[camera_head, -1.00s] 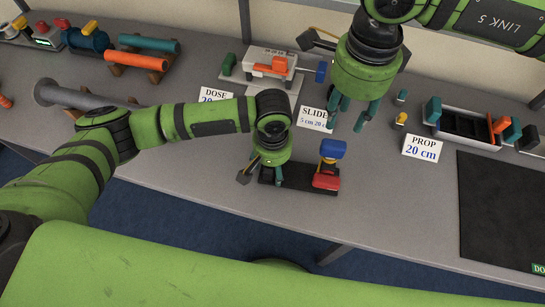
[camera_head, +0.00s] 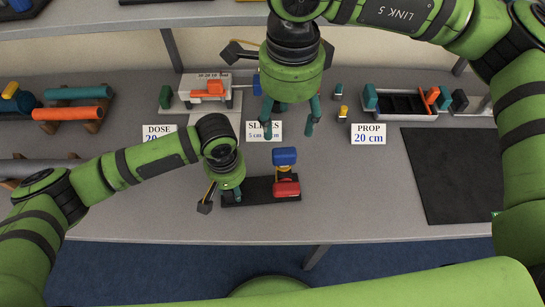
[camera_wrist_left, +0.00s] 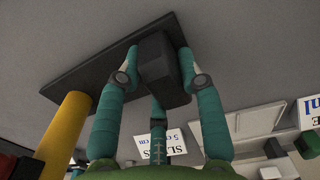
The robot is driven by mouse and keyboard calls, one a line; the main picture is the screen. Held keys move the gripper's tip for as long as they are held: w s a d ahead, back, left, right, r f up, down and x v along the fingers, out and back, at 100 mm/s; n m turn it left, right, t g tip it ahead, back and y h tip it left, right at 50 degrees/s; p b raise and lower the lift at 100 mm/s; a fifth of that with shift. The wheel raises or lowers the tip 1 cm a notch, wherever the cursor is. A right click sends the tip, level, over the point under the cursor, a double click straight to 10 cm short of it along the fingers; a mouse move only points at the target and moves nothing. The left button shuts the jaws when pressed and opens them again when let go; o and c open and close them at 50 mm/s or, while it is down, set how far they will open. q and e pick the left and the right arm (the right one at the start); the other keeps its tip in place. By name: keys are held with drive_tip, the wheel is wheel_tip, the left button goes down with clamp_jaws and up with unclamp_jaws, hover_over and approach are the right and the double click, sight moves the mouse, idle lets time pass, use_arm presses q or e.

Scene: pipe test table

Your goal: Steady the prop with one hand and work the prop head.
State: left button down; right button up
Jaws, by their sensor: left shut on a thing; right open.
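The prop stands near the table's front edge. It has a black base plate (camera_head: 260,198), a red block (camera_head: 286,188), a short yellow post (camera_head: 285,171) and a blue head (camera_head: 285,156) on top. My left gripper (camera_head: 238,192) is over the plate's left end. In the left wrist view its teal fingers (camera_wrist_left: 158,75) are shut on a dark block (camera_wrist_left: 165,70) on the plate. The yellow post shows beside them (camera_wrist_left: 65,125). My right gripper (camera_head: 288,125) is open and empty, above and behind the blue head, apart from it.
A PROP sign (camera_head: 367,134) stands before a black tray (camera_head: 405,102) at the back right. A SLIDE sign (camera_head: 262,131) is behind my right gripper's fingers. A small yellow-topped peg (camera_head: 342,112) stands nearby. A black mat (camera_head: 450,175) lies right; the table right of the prop is clear.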

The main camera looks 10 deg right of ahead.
sight(285, 154)
wheel_tip(285, 154, down, 12)
drive_tip(key=shift+r, duration=0.1)
idle(0.4)
clamp_jaws()
drive_tip(key=shift+r, duration=0.1)
